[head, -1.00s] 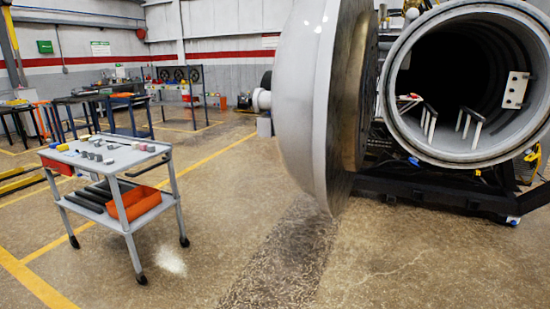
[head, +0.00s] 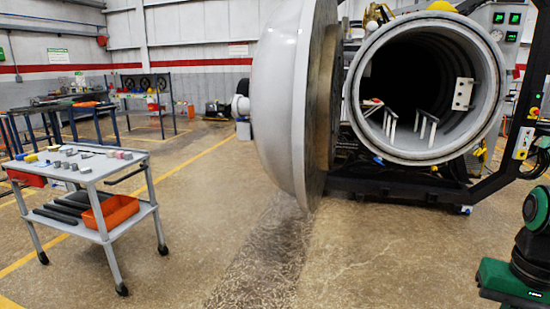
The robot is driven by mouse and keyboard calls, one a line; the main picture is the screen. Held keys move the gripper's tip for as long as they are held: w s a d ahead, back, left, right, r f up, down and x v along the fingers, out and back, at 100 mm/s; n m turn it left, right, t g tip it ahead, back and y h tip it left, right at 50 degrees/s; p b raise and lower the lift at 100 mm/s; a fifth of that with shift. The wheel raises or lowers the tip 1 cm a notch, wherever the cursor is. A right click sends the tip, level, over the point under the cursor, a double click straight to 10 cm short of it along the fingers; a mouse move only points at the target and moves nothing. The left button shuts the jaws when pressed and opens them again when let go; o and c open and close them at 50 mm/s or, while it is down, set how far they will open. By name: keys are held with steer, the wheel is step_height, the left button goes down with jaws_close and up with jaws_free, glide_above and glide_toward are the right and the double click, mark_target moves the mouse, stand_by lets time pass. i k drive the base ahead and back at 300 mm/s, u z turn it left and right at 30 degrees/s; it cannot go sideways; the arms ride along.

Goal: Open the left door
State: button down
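The left door (head: 281,110) is a large grey domed disc at the left of the furnace chamber. It stands swung well away from the round chamber mouth (head: 352,80), seen nearly edge-on, with its domed outer face to the left. The dark chamber interior is open to view, with small white-legged supports (head: 422,125) inside. My gripper is not in view, and nothing is seen touching the door.
A grey cart (head: 92,170) with small parts and an orange bin (head: 110,212) stands at left. Workbenches line the back left. A black frame with a control box (head: 524,143) is at right. Green and black machinery, perhaps my arm, shows at the lower right. Floor before the door is clear.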

mark_target(266, 97)
steer(key=u, duration=0.05)
steer(key=i, duration=1)
steer(key=z, duration=0.05)
